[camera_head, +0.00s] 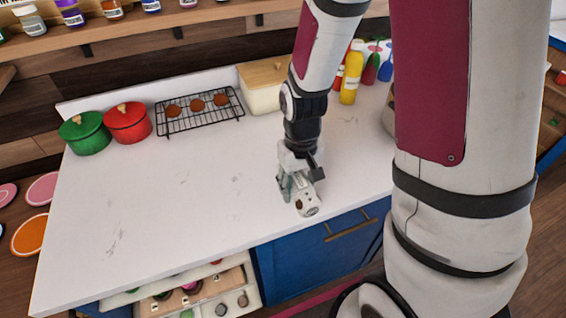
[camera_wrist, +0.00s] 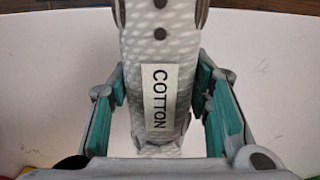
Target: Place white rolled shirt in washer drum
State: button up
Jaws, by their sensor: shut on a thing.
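The white rolled shirt (camera_head: 307,205) is held over the front part of the white counter. In the wrist view the shirt (camera_wrist: 160,45) is pale and textured, with dark buttons and a label reading COTTON. My gripper (camera_head: 298,186) is shut on it, with the teal finger pads (camera_wrist: 165,100) on both sides of the roll. In the head view the shirt's near end points toward the counter's front edge. I cannot tell whether it touches the counter. I do not see a washer drum in either view.
The counter (camera_head: 200,210) is clear around my gripper. A green pot (camera_head: 84,135), a red pot (camera_head: 127,123), a wire rack (camera_head: 198,115), a bread box (camera_head: 262,95) and a yellow bottle (camera_head: 350,80) stand at the back. A blue cabinet front (camera_head: 310,255) and an open drawer (camera_head: 235,283) are below.

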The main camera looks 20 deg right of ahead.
aim_at(309, 190)
jog(key=s, duration=0.1)
jog(key=s+d, duration=0.1)
jog(key=s, duration=0.1)
jog(key=shift+s, duration=0.3)
jog(key=w, duration=0.5)
jog(key=w+d+f, duration=0.1)
jog(key=w, duration=0.4)
jog(key=w+d, duration=0.1)
jog(key=w, duration=0.4)
jog(key=shift+w+d+f, duration=0.1)
jog(key=shift+w+f, duration=0.05)
jog(key=shift+f, duration=0.15)
jog(key=shift+f+p, duration=0.65)
jog(key=shift+f, duration=1.1)
jog(key=shift+f, duration=0.15)
jog(key=o, duration=1.4)
jog(key=shift+c, duration=0.2)
